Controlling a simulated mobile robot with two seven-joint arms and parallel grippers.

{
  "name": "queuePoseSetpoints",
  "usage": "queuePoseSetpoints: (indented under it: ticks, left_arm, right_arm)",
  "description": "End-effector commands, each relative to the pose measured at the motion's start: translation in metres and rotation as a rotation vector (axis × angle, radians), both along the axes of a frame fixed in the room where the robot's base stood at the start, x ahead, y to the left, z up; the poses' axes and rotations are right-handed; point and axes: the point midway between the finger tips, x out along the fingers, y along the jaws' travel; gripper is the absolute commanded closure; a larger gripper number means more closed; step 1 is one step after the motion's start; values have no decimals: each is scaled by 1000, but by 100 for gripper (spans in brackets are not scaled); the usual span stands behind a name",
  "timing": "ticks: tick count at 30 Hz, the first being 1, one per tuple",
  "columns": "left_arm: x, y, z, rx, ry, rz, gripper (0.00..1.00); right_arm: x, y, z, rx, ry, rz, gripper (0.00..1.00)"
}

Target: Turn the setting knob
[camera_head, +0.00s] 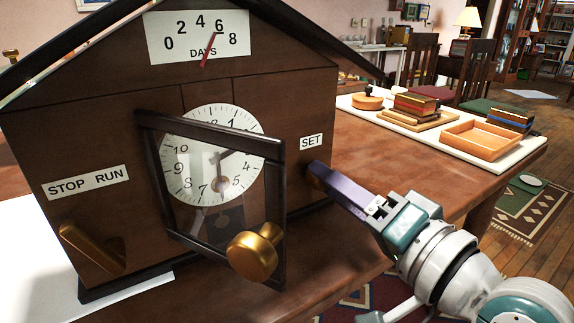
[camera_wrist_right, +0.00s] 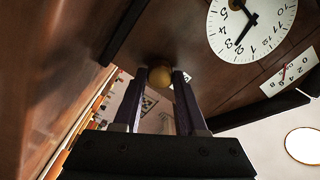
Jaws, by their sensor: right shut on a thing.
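A dark wooden house-shaped clock (camera_head: 60,130) stands on the table, with a white round dial (camera_head: 190,180) and a glazed front door (camera_head: 279,190) that is ajar and carries a large brass knob (camera_head: 253,254). The label SET (camera_head: 311,141) is on the right of the front. My right gripper (camera_head: 318,174) has its purple fingers against the clock just below that label. The wrist view shows the brass setting knob (camera_wrist_right: 160,75) between the fingertips, which are shut on it. In the head view the fingers hide this knob. My left gripper is out of view.
A STOP RUN label (camera_head: 87,182) sits above a brass lever (camera_head: 92,249) at lower left. A DAYS scale (camera_head: 197,36) with a red pointer near 6 is on top. Trays and stacked books (camera_head: 415,105) stand further right on the table (camera_head: 375,160).

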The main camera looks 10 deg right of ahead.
Motion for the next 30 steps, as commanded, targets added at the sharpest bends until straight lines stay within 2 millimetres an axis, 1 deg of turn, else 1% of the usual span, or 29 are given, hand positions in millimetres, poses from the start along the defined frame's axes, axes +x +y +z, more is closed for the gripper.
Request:
queuePoseSetpoints:
  ticks: [7, 19, 20, 27, 28, 30]
  left_arm:
    - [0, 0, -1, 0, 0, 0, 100]
    - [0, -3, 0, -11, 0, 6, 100]
    - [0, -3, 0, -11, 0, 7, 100]
    - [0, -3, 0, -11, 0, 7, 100]
    - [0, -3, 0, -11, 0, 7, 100]
    - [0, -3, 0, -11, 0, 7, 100]
  right_arm:
    - [0, 0, -1, 45, 18, 0, 100]
    - [0, 0, 0, 50, 20, 0, 100]
    - [0, 0, 0, 50, 20, 0, 58]
    - [0, 0, 0, 50, 19, 1, 31]
    - [0, 0, 0, 50, 19, 1, 29]
    - [0, 0, 0, 50, 19, 1, 29]
